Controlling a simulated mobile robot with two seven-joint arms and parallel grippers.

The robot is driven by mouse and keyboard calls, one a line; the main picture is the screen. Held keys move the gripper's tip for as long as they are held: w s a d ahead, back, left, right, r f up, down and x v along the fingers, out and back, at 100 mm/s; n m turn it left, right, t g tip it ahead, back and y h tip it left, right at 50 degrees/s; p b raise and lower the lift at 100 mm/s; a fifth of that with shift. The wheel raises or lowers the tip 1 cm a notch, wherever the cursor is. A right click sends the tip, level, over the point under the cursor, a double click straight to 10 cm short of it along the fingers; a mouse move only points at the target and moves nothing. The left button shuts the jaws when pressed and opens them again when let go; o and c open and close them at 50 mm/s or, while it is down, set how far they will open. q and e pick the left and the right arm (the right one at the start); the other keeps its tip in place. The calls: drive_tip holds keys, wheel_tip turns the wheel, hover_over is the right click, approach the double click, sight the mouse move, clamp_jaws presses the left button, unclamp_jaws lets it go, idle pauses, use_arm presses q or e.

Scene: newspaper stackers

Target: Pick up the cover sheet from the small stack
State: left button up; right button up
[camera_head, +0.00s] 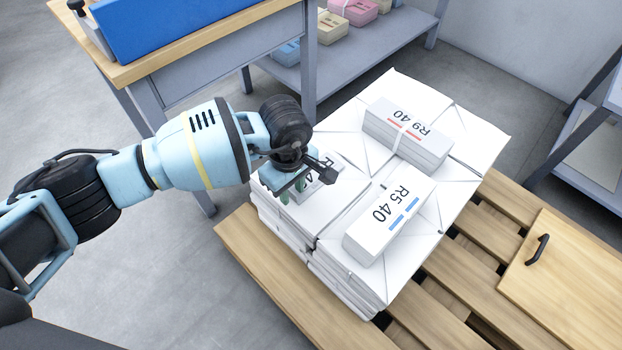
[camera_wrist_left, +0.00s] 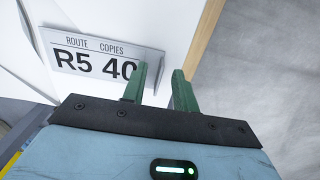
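A white cover sheet (camera_wrist_left: 92,62) lettered "ROUTE COPIES R5 40" lies on top of white bundled papers in the left wrist view. In the head view it is the partly hidden sheet (camera_head: 326,176) on the pile's left corner. My left gripper (camera_head: 292,192) is over that corner. Its two green fingers (camera_wrist_left: 158,90) are apart, at the sheet's right end. The left finger covers part of the "0". I cannot tell whether the fingers touch the sheet. My right gripper is not in view.
Two small bundles, R9 40 (camera_head: 407,134) and R5 40 (camera_head: 390,219), lie on the large paper pile (camera_head: 466,135). The pile stands on a wooden pallet (camera_head: 262,262). A workbench (camera_head: 215,65) is behind my arm. A handled wooden board (camera_head: 570,278) lies at right.

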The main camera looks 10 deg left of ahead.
use_arm(q)
drive_tip(key=shift+r, duration=0.1)
drive_tip(key=shift+c, duration=0.4)
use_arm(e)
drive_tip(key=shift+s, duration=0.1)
use_arm(q)
drive_tip(key=c, duration=0.5)
clamp_jaws()
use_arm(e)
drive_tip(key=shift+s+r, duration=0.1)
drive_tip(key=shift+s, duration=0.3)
